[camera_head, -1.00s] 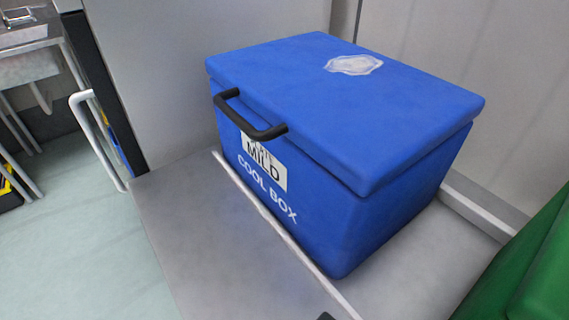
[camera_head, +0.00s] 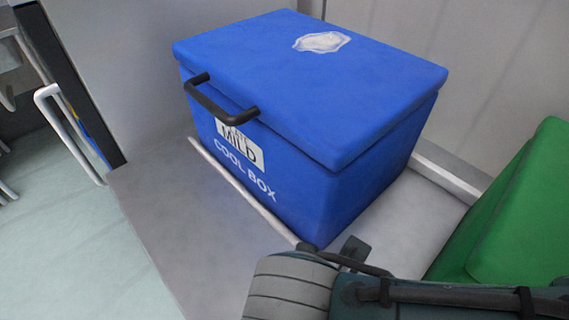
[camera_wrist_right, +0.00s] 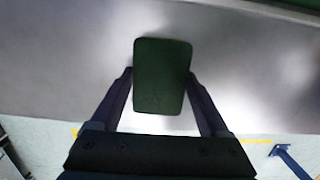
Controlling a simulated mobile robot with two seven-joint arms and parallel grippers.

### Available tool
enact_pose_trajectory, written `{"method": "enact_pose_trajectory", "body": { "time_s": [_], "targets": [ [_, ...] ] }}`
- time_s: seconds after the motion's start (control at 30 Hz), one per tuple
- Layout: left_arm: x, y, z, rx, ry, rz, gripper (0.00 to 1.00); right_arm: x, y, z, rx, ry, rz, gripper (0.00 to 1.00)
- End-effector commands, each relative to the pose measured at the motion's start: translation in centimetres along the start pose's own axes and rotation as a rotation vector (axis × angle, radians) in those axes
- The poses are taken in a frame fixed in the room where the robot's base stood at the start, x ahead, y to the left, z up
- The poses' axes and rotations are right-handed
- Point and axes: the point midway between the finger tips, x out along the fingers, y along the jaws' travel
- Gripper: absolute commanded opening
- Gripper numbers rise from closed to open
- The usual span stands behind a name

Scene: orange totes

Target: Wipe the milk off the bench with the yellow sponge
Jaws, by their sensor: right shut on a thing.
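In the right wrist view my right gripper (camera_wrist_right: 161,76) is shut on a dark green, rounded rectangular pad (camera_wrist_right: 162,92), held between its two fingers. No yellow shows on the pad's visible face; its other side is hidden. Below it is a smooth grey surface; I cannot tell whether they touch. In the head view a whitish, irregular patch (camera_head: 321,42) lies on the lid of a blue cool box (camera_head: 230,65). The cool box stands on a grey bench (camera_head: 175,220). No milk is clear on the bare bench. My left gripper is not in view.
A green box (camera_head: 525,215) stands right of the cool box. A pale rail (camera_head: 240,190) runs along the cool box's front base. A wall stands behind it. A white handle (camera_head: 65,130) sticks out at the left. The bench's front left is clear.

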Motion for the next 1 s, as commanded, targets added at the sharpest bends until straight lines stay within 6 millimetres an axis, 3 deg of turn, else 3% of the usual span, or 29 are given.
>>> {"method": "enact_pose_trajectory", "body": {
  "time_s": [0.6, 1.0],
  "targets": [
    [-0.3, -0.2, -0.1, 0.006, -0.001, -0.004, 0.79, 0.7, -0.2, 5.1, 0.004, -0.011, -0.006, 0.35],
    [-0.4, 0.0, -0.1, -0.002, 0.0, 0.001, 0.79, 0.7, -0.2, 6.0, 0.005, -0.018, -0.005, 0.35]
  ]
}}
